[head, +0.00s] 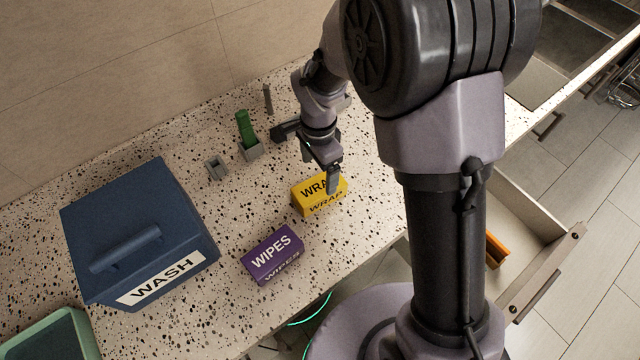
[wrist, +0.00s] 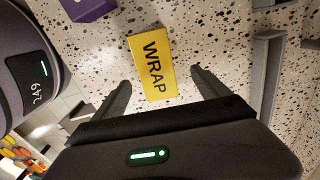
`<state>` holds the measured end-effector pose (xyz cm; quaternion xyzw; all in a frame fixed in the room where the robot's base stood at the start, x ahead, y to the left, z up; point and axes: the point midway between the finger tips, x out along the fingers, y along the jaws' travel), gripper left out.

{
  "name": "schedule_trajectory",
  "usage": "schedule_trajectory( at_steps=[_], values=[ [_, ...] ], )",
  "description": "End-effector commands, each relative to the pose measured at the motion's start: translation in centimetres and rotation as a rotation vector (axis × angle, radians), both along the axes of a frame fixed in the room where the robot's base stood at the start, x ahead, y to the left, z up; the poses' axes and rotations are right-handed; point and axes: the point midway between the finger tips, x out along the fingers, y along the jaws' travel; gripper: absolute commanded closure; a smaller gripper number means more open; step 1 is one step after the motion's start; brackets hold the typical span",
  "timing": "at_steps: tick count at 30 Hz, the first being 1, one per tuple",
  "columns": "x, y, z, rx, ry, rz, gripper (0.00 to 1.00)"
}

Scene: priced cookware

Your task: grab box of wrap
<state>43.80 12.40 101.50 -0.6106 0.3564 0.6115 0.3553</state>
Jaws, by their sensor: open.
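The yellow box of wrap (head: 309,197) lies on the speckled counter, its black WRAP label facing up. In the head view my gripper (head: 331,180) is above the box and hides part of it. In the wrist view the yellow box (wrist: 153,67) lies ahead, between the lines of the two fingers and a little beyond their tips. My gripper (wrist: 160,78) is open and empty. I cannot tell exactly how high the fingertips are above the box.
A purple WIPES box (head: 272,254) lies to the left and nearer the counter's front edge. A blue WASH bin (head: 140,235) stands further left. A green item (head: 245,128) stands in a small grey holder behind. An open drawer (head: 520,225) is at the right.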

Motion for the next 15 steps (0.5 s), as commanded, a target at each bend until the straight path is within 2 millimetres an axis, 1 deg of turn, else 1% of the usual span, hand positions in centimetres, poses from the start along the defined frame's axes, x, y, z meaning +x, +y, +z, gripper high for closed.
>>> schedule_trajectory(
  at_steps=[1, 5, 10, 12, 15],
  values=[
    [-0.1, 0.0, -1.2, -0.001, 0.002, 0.0, 0.15],
    [-0.1, 0.0, -2.6, 0.0, 0.001, 0.0, 0.15],
    [-0.9, -0.1, -6.0, -0.001, 0.003, 0.0, 0.15],
    [-0.8, -0.1, -7.0, 0.0, 0.001, 0.0, 0.15],
    [-0.8, -0.1, -7.6, 0.0, 0.0, 0.0, 0.15]
  ],
)
